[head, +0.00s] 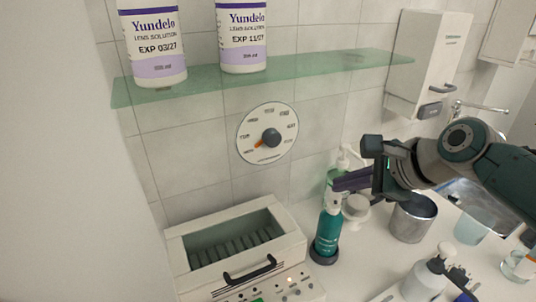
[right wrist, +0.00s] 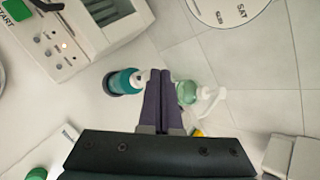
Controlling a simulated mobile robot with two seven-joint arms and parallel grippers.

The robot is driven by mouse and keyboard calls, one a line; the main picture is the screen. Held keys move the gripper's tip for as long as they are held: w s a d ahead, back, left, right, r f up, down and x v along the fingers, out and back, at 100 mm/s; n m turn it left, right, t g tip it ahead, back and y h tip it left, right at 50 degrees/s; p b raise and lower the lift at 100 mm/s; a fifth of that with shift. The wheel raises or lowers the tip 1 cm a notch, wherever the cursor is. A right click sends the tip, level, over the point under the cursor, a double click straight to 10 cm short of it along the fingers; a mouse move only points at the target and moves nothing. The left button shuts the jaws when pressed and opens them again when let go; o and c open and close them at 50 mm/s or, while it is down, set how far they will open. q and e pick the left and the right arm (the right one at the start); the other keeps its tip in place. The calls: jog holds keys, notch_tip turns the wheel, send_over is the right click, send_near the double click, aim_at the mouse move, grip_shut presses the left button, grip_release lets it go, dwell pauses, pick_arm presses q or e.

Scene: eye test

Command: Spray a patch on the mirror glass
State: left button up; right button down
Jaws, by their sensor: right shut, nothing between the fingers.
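A teal bottle (head: 327,232) with a pale top stands upright in a dark round base on the counter. It also shows in the right wrist view (right wrist: 124,81), left of the fingers. My right gripper (head: 338,184) is shut and empty, with its purple fingers together (right wrist: 160,72). In the head view the fingers overlap the bottle's top; I cannot tell whether they touch it. No mirror glass can be made out. My left gripper is not in view.
A light green pump bottle (right wrist: 187,92) stands close to my right fingers. A white sterilizer-like box (head: 295,240) is left of the teal bottle. A metal cup (head: 412,222) and a white bottle (head: 425,282) stand to the right. A glass shelf (head: 310,68) holds two lens solution bottles.

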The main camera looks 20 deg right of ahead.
jog(key=shift+f, duration=0.45)
dwell(0.3)
jog(key=shift+r+p, duration=1.1)
notch_tip(320, 180, up, 6)
jog(key=p, duration=0.6)
jog(key=shift+p, duration=0.4)
jog(key=shift+s, duration=0.15)
